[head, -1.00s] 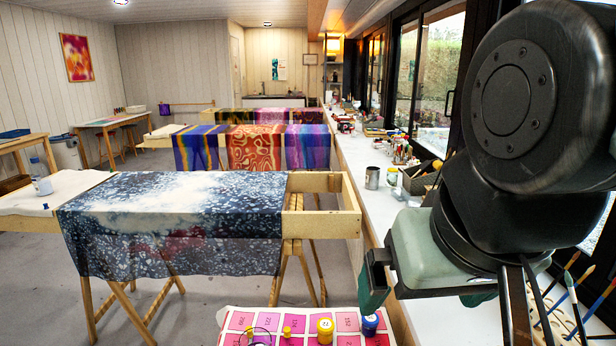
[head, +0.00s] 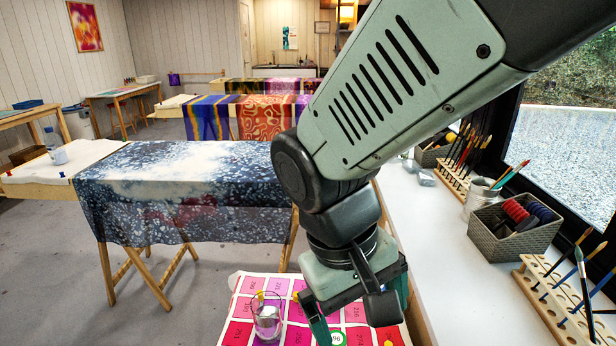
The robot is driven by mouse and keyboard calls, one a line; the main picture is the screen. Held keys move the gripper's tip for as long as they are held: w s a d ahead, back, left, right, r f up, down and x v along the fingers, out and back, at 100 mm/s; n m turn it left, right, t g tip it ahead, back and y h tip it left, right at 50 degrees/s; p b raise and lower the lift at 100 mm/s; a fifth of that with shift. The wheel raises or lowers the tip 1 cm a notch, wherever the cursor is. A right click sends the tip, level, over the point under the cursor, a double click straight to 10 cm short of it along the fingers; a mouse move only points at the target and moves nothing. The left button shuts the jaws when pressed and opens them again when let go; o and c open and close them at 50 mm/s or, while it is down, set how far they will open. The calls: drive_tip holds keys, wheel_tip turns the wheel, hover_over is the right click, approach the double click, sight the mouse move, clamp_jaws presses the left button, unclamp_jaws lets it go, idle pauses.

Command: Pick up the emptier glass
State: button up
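A clear drinking glass (head: 267,319) stands on the pink and red numbered cloth at the bottom of the head view. It seems to hold little or nothing, though its level is hard to judge. No second glass is clearly visible on the cloth; my arm and gripper cover part of it. My gripper (head: 360,312) hangs over the cloth, to the right of the glass and apart from it. Its teal fingers are spread wide, with nothing seen held between them.
A white counter (head: 440,245) on the right carries a grey basket (head: 515,232) and wooden brush racks. A dyed-fabric frame stands behind.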

drive_tip(key=s+a+f+n+t+h, duration=0.1)
drive_tip(key=a+f+n+t, duration=0.4)
drive_tip(key=f+n, duration=0.3)
drive_tip(key=s+a+f+n+t+h, duration=0.1)
drive_tip(key=a+f+n+t, duration=0.5)
drive_tip(key=f+n, duration=0.3)
drive_tip(key=s+a+f+n+t+h, duration=0.1)
drive_tip(key=s+a+f+n+t, duration=0.1)
drive_tip(key=a+f+n+t, duration=0.3)
drive_tip(key=shift+s+a+f+n+t+h, duration=0.15)
drive_tip(key=shift+a+f+n, duration=0.1)
drive_tip(key=shift+f+n, duration=0.45)
drive_tip(key=shift+w+a+f+n+t+h, duration=0.15)
drive_tip(key=shift+f+n, duration=0.3)
drive_tip(key=shift+f, duration=0.6)
drive_tip(key=shift+s+a+f+n+h, duration=0.1)
drive_tip(key=shift+a+f+n, duration=0.2)
drive_tip(key=shift+f+n, duration=0.4)
drive_tip(key=shift+f, duration=0.5)
drive_tip(key=shift+w+f+n, duration=0.15)
drive_tip(key=shift+w+n, duration=0.1)
drive_tip(key=shift+n, duration=0.1)
drive_tip(key=x, duration=1)
drive_tip(key=shift+w+a, duration=0.15)
drive_tip(key=shift+c, duration=0.2)
